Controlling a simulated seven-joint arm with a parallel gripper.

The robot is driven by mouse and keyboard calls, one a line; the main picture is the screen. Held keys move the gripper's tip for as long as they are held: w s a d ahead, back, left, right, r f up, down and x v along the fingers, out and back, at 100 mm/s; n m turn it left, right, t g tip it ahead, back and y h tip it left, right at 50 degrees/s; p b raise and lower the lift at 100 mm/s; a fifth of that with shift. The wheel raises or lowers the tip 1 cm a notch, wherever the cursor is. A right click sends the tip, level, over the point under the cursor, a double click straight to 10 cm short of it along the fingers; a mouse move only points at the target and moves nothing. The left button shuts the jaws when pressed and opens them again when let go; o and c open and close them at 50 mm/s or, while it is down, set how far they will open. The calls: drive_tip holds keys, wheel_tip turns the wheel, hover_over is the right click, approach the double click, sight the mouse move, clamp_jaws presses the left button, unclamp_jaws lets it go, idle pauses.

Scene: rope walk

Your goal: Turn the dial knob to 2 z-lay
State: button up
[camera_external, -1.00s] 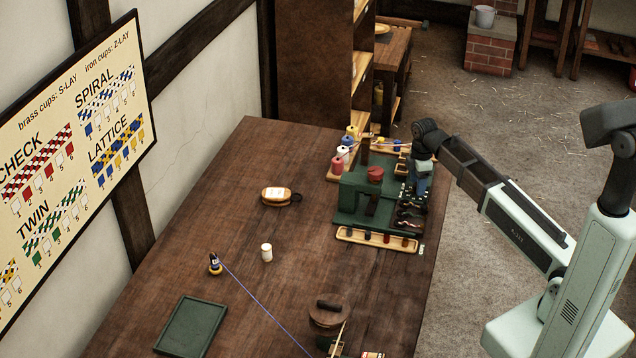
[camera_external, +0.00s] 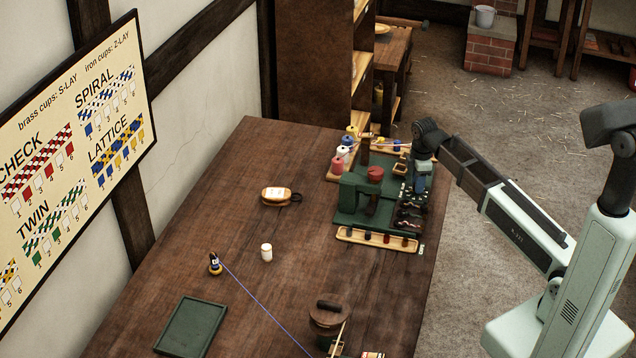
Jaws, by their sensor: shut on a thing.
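A green rope machine (camera_external: 352,195) stands at the far right part of the table, with a red knob-like top (camera_external: 375,173) on its frame. My gripper (camera_external: 418,186) points down at the right side of the machine, near a dark panel with small pale marks. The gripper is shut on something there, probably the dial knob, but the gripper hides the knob. The dial's setting and lettering are too small to read.
Colored spools (camera_external: 340,155) stand at the machine's back left. A wooden strip with dark pieces (camera_external: 378,238) lies in front.

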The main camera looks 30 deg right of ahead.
drive_tip(key=m, duration=0.4)
drive_tip(key=shift+m, duration=0.3)
drive_tip(key=m, duration=0.3)
drive_tip(key=shift+m, duration=0.3)
drive_tip(key=m, duration=0.3)
drive_tip(key=shift+w, duration=0.1)
drive_tip(key=shift+m, duration=2.1)
drive_tip(key=o, duration=1)
drive_tip(key=shift+o, duration=0.2)
drive_tip(key=shift+r, duration=0.15)
wheel_tip(320, 180, up, 14)
drive_tip(key=shift+f, duration=0.25)
